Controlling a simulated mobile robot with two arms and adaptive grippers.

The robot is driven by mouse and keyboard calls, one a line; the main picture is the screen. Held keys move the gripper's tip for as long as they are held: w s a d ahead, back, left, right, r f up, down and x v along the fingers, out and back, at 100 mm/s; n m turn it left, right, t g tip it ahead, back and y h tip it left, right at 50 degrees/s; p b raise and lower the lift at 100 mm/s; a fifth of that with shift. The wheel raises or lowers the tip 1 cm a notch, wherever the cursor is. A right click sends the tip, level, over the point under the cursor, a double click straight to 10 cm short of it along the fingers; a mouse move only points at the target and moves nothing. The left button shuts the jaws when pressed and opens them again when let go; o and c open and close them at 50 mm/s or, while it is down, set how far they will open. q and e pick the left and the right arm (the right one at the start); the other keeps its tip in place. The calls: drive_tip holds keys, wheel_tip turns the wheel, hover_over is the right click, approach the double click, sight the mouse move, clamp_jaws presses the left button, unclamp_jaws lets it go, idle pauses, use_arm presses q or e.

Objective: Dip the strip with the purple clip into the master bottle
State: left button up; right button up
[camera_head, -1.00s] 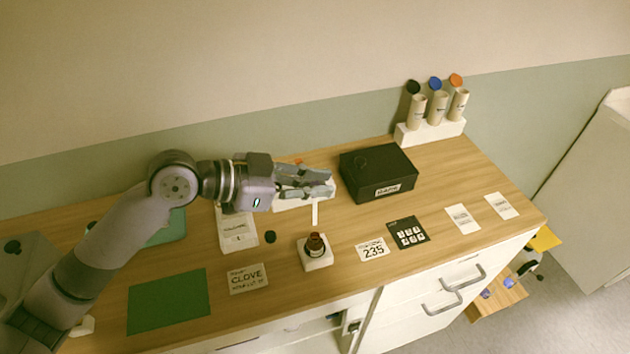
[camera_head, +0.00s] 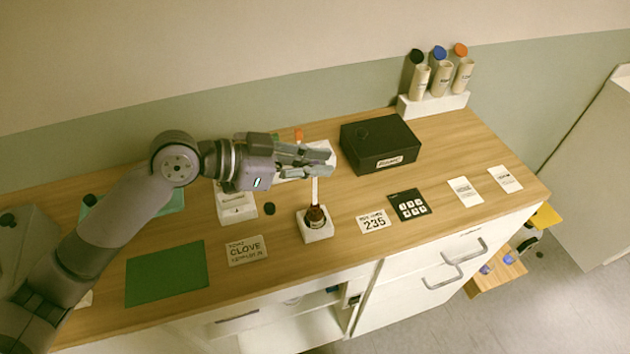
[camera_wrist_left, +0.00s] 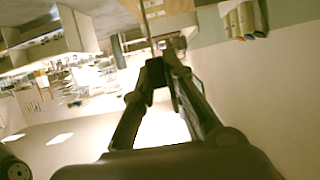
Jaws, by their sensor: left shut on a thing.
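My left gripper (camera_head: 326,164) is shut on the clip of a white strip (camera_head: 315,190), above the bottle. The clip shows as a dark block (camera_wrist_left: 156,72) between the fingertips in the left wrist view; its purple colour cannot be made out. The strip hangs upright, and its lower end meets the mouth of the brown master bottle (camera_head: 316,217). I cannot tell how far inside it is. The bottle stands upright in a white block (camera_head: 316,235). The strip also shows in the left wrist view (camera_wrist_left: 147,25). My right gripper is not in view.
A black box (camera_head: 380,142) stands behind and right of the bottle. A white rack (camera_head: 432,105) with capped tubes stands at the back right. A "CLOVE" card (camera_head: 247,250), a "235" card (camera_head: 374,222), a black keypad (camera_head: 409,205) and a green mat (camera_head: 166,274) lie on the wooden counter.

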use_arm(q)
drive_tip(key=shift+f+b, duration=2)
drive_tip(key=shift+f, duration=0.7)
idle(1.5)
drive_tip(key=shift+r, duration=0.1)
drive_tip(key=shift+r+p, duration=3.45)
drive_tip(key=shift+r, duration=0.75)
